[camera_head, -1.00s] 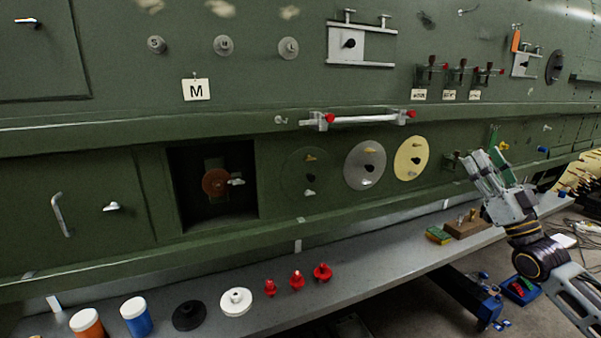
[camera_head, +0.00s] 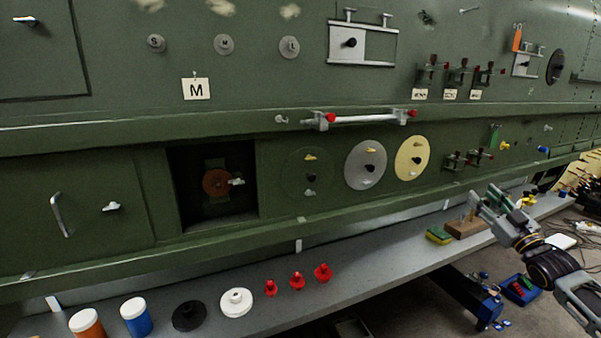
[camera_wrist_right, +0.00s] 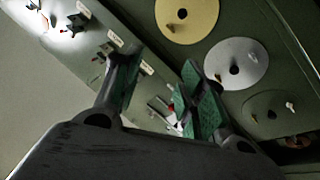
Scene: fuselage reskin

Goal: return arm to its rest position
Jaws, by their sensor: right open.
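My right gripper (camera_head: 482,197) is at the right of the head view, beside the wooden block on the shelf and below the green panel. Its arm comes in from the lower right. In the right wrist view the two green-padded fingers (camera_wrist_right: 158,95) stand apart with nothing held between them. Past the fingers are the yellow disc (camera_wrist_right: 187,15) and the grey disc (camera_wrist_right: 237,65), both on the panel and clear of the fingers. My left gripper is not in the head view.
The grey shelf (camera_head: 375,268) carries red knobs (camera_head: 297,281), a white disc (camera_head: 236,301), a black disc (camera_head: 188,316), two jars, a sponge (camera_head: 439,235) and a wooden block (camera_head: 466,227). A white bar (camera_head: 366,119) juts from the panel. A blue tray (camera_head: 521,290) lies on the floor at right.

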